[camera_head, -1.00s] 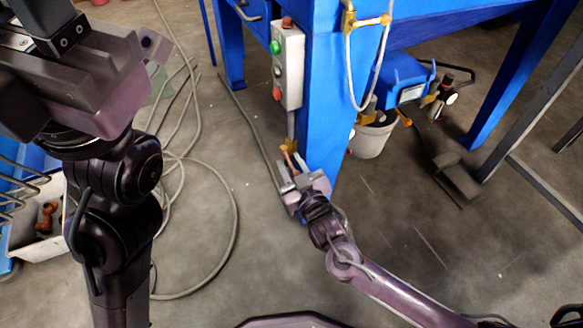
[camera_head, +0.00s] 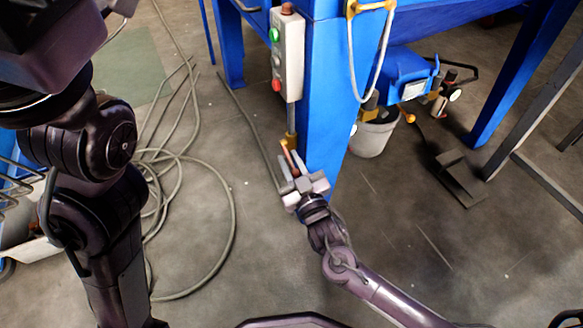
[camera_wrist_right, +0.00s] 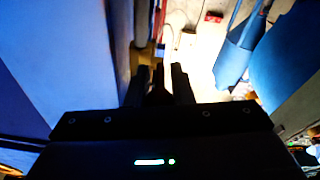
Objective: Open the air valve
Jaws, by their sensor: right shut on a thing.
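The air valve (camera_head: 290,141) is a small brass-coloured fitting low on the blue machine leg, under the grey control box. A short orange-red handle (camera_head: 286,152) runs down from it. My right gripper (camera_head: 294,168) is at this handle, its jaws shut on the handle's lower end, which they partly hide.
The blue machine leg (camera_head: 325,90) stands right beside my right gripper. The grey control box (camera_head: 288,60) with coloured buttons is above. A grey bucket (camera_head: 373,135) and a foot pedal (camera_head: 460,178) are to the right. Loose hose (camera_head: 232,215) lies on the floor at left.

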